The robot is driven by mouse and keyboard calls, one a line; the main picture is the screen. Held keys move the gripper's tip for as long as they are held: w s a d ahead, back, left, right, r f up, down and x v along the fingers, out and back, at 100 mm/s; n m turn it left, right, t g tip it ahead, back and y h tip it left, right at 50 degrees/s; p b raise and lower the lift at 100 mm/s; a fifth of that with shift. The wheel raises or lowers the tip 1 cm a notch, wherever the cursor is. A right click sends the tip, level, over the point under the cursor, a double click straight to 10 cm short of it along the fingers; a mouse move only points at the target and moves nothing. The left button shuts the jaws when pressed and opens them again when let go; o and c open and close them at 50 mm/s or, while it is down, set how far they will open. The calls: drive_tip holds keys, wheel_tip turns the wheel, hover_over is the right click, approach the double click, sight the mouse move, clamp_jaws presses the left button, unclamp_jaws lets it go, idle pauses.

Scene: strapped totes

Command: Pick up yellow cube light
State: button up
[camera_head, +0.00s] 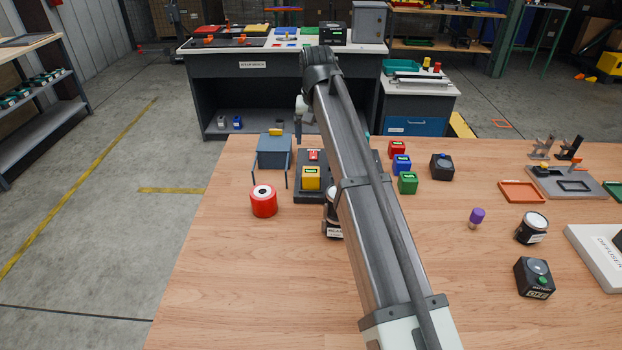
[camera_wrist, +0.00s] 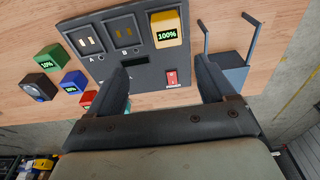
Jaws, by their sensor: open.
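The yellow cube light (camera_head: 311,178) stands on a dark panel (camera_head: 313,196) left of my arm in the head view. In the wrist view the yellow cube (camera_wrist: 166,30) shows a green "100%" display and sits on the panel (camera_wrist: 150,76) beside two empty slots marked A and B. My gripper (camera_wrist: 161,63) is open and empty, its two dark fingers spread over the panel. The cube lies beyond the fingertips, between their lines and apart from them. A red switch (camera_wrist: 171,78) lies between the fingers. In the head view my arm hides part of the panel.
Red (camera_head: 397,149), blue (camera_head: 401,164) and green (camera_head: 407,183) cubes stand right of my arm, near a black box (camera_head: 442,167). The front left table is clear.

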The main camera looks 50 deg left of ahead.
sight(311, 171)
drive_tip(key=f, duration=0.4)
drive_tip(key=a+f, duration=0.1)
drive_tip(key=f, duration=0.8)
drive_tip(key=shift+s+a+f, duration=0.1)
drive_tip(key=shift+a+f, duration=0.2)
drive_tip(key=shift+a, duration=0.05)
drive_tip(key=c, duration=1.2)
